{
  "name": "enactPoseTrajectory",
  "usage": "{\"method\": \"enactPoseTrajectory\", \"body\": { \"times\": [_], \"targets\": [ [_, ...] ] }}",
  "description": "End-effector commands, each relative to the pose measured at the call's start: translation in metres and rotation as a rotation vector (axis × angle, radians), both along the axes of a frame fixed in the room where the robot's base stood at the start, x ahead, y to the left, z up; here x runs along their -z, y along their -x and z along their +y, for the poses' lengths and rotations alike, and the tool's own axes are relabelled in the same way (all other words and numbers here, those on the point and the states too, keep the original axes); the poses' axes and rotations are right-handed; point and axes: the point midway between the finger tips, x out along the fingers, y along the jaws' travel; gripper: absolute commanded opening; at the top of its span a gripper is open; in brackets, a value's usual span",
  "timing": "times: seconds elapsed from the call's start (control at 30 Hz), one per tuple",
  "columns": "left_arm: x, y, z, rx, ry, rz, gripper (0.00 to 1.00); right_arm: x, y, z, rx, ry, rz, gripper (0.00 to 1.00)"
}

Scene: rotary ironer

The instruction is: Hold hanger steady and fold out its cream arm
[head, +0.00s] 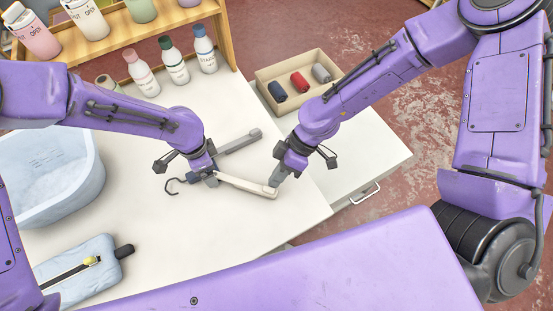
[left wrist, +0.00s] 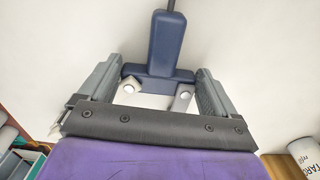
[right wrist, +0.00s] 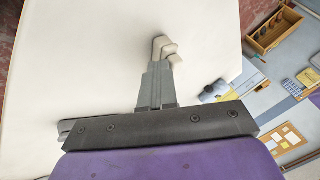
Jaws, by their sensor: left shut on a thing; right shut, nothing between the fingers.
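The folding hanger has a navy body (left wrist: 166,42), a dark hook (head: 172,187), a cream arm (head: 245,185) and a grey arm (head: 240,142). My left gripper (head: 203,176) is shut on the navy body, which sits between its fingers in the left wrist view. The cream arm points right and slightly toward me; the grey arm points right and away, so they spread in a V. My right gripper (head: 274,183) is shut and empty at the cream arm's outer end. In the right wrist view the cream end (right wrist: 163,46) shows just beyond the fingertips; contact is unclear.
A pale blue tub (head: 50,170) and a light blue zip pouch (head: 80,270) lie left on the white table (head: 190,235). Several bottles (head: 172,60) stand at the back by a wooden shelf (head: 130,28). A box (head: 262,80) of rolled cloths stands behind the right arm.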

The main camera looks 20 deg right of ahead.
Motion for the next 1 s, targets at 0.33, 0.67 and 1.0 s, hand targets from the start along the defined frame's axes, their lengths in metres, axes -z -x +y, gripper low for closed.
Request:
{"method": "enactPoseTrajectory", "body": {
  "times": [0.33,0.67,1.0],
  "targets": [
    [0.000,-0.001,0.000,-0.004,0.001,-0.002,0.60,0.000,0.047,0.030,-0.008,0.000,0.002,0.00],
    [0.000,-0.001,0.000,-0.005,0.002,-0.002,0.60,-0.001,0.072,0.058,-0.008,0.000,0.002,0.00],
    [0.000,-0.001,0.000,-0.007,0.003,-0.003,0.59,-0.002,0.081,0.073,-0.009,0.000,0.003,0.00]
  ]
}}
